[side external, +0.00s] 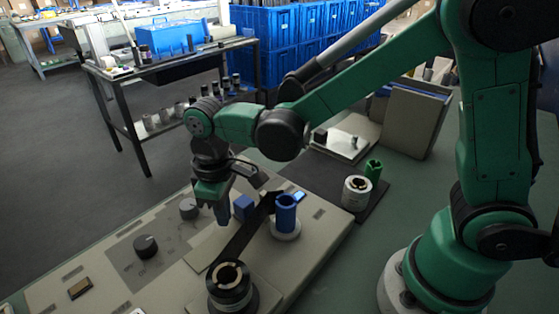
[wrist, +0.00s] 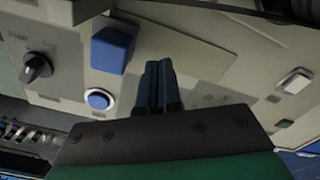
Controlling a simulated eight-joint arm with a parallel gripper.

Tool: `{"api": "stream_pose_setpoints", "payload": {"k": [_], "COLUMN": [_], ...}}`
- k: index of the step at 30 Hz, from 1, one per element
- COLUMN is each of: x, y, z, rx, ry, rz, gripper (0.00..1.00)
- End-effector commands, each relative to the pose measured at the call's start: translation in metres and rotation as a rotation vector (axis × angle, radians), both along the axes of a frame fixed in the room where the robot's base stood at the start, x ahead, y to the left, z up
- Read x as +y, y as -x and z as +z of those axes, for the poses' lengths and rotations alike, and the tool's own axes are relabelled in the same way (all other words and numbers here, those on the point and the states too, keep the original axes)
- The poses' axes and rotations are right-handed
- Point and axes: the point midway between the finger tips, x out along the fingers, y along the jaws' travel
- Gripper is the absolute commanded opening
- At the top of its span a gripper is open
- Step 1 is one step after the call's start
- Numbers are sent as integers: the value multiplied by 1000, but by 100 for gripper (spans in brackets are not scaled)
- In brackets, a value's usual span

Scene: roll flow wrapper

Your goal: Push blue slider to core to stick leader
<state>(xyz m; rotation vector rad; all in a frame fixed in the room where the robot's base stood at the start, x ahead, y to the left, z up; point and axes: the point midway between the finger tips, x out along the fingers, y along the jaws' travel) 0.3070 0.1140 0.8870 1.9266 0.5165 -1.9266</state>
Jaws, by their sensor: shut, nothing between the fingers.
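The blue slider (side external: 243,207) is a small block on the machine's light panel. In the wrist view a blue block (wrist: 112,47) stands to the left of my fingers, with a gap between. My gripper (side external: 224,217) is low over the panel, just left of the slider in the side view. Its two fingers (wrist: 161,82) are shut together and empty. The blue core (side external: 286,214) is a hollow upright tube on a white round base, right of the slider. The dark leader strip (side external: 239,241) runs from the black roll (side external: 230,285) up toward the core. Its far end's contact is unclear.
A round blue button (wrist: 99,99) and a white switch (wrist: 295,82) show in the wrist view. A white roll (side external: 356,192) and green core (side external: 373,171) stand on a dark mat behind the machine.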

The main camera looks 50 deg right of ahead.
Motion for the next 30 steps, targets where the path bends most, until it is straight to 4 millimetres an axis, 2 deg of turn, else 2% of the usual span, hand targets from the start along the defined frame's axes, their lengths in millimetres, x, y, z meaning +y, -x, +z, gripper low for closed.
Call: {"api": "stream_pose_setpoints", "payload": {"k": [21, 30], "x": [0, 0], "y": [0, 0], "z": [70, 77], "rx": [0, 0], "ry": [0, 0], "rz": [-1, -1], "gripper": [0, 0]}}
